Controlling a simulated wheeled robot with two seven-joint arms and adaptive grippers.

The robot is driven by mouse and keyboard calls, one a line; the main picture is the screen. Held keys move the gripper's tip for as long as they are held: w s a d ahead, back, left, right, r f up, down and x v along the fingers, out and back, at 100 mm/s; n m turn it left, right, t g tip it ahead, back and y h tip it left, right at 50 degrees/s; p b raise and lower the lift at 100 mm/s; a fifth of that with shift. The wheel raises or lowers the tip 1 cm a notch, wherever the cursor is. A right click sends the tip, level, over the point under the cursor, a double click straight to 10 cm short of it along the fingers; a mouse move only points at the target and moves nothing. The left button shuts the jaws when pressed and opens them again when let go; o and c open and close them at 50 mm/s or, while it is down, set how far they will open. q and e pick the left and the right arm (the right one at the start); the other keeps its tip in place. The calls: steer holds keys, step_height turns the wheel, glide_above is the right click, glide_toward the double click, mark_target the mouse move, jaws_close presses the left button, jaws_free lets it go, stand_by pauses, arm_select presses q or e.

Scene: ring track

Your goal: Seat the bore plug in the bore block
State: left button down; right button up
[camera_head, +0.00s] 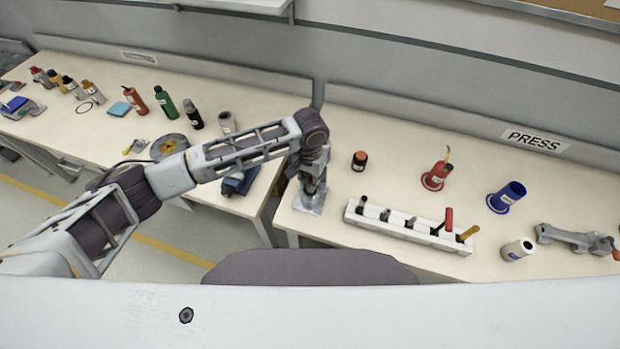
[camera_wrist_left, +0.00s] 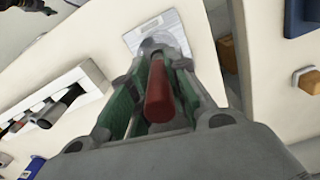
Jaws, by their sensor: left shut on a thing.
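The bore plug shows its red handle (camera_wrist_left: 158,92) in the left wrist view, between the green-lined fingers of my left gripper (camera_wrist_left: 150,100). The gripper is shut on it. The bore block (camera_wrist_left: 160,32) is a grey metal piece with a light flat plate, straight beyond the plug. In the head view my left gripper (camera_head: 314,180) points down over the bore block (camera_head: 308,204), near the left edge of the press bench. The plug's lower end is hidden, so I cannot tell how deep it sits in the bore. My right gripper is not in view.
A white rack (camera_head: 408,231) with several tools stands right of the block. A black-orange cylinder (camera_head: 359,160), red holder (camera_head: 435,179), blue cup (camera_head: 507,195), white bottle (camera_head: 517,249) and grey clamp (camera_head: 575,240) share the bench. A gap separates it from the left bench (camera_head: 110,69).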

arm_select(q)
steer(key=shift+f, duration=0.8)
steer(key=c, duration=1.3)
jaws_free()
steer(key=shift+r, duration=6)
steer(key=shift+s+d, duration=0.1)
